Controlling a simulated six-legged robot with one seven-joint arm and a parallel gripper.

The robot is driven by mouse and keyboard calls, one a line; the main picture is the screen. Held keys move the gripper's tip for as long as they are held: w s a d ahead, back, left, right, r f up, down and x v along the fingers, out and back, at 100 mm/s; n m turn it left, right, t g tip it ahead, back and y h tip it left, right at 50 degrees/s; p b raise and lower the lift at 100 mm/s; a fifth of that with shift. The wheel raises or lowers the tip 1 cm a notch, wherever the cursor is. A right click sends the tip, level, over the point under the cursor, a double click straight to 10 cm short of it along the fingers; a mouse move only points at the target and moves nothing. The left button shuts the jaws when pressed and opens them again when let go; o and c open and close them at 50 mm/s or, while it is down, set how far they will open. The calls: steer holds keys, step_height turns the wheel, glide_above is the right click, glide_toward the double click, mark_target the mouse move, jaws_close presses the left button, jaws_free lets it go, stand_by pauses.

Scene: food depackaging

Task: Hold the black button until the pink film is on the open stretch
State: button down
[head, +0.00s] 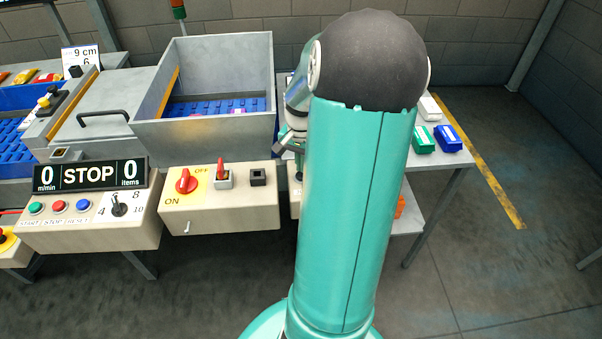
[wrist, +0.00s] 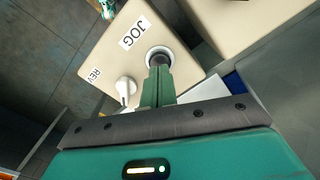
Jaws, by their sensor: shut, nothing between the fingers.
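The black button, in a pale round collar (wrist: 160,56), is on a beige box beside the label JOG in the wrist view. My gripper (wrist: 158,72) is shut and empty, its green fingertips at the button and covering much of it. I cannot tell whether they press it. The open stretch of blue belt (head: 212,106) lies between grey metal walls. A small pinkish-purple patch (head: 237,111) shows on it, partly behind the front wall; I cannot tell if this is the pink film.
A white selector knob (wrist: 125,88) sits near the label REV, close to my fingers. The display (head: 92,177) reads STOP and zeros. A beige panel (head: 220,205) with a red ON/OFF switch (head: 186,181) stands left of my arm. Green and blue boxes lie on the right table.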

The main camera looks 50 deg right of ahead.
steer(key=shift+f, duration=0.65)
